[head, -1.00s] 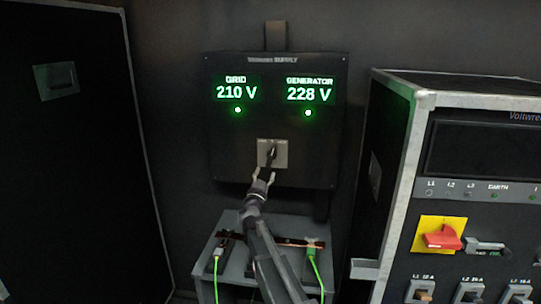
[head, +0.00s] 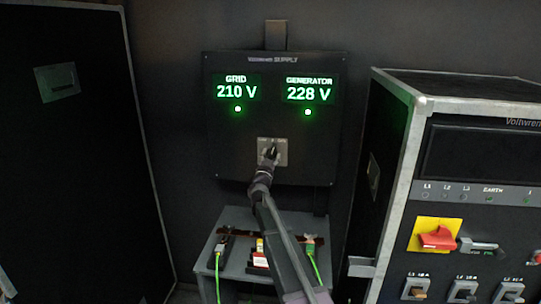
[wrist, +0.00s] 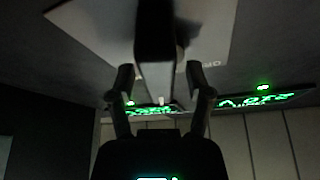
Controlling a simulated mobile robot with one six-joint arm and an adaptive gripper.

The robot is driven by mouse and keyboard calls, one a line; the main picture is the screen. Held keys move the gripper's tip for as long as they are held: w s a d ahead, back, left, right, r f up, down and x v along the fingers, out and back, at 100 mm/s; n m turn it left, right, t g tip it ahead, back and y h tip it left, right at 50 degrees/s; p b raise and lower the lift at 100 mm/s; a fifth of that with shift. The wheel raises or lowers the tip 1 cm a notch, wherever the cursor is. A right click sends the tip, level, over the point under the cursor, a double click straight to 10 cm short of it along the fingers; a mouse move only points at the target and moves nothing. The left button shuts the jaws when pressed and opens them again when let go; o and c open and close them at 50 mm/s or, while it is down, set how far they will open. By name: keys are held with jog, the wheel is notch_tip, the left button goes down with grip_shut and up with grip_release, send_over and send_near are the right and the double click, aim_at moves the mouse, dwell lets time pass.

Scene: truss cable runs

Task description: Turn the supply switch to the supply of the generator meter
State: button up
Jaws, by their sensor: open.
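The supply switch has a dark handle (head: 270,151) on a pale square plate (head: 282,147) low on the black supply panel. My gripper (head: 267,163) is at the switch. In the wrist view my gripper (wrist: 160,75) is open, one finger on each side of the dark handle (wrist: 155,40); I cannot tell if they touch it. The handle's exact pointing is partly hidden, and the plate lettering is too small to read.
A small grey stand (head: 238,262) with cables and green leads is below the panel. A large cabinet with a red rotary switch (head: 438,239) stands at the right. A dark case (head: 70,150) stands at the left.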

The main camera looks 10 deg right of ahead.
grip_shut()
jog(key=shift+a, duration=0.1)
jog(key=shift+m, duration=0.4)
jog(key=shift+r+m+g+h+p, duration=0.1)
jog(key=shift+m+g+h+p, duration=0.45)
jog(key=shift+m, duration=1.05)
jog(key=shift+m+g+h+p, duration=0.3)
jog(key=shift+m+g+h, duration=0.4)
jog(key=shift+m, duration=1.2)
jog(key=shift+w, duration=0.1)
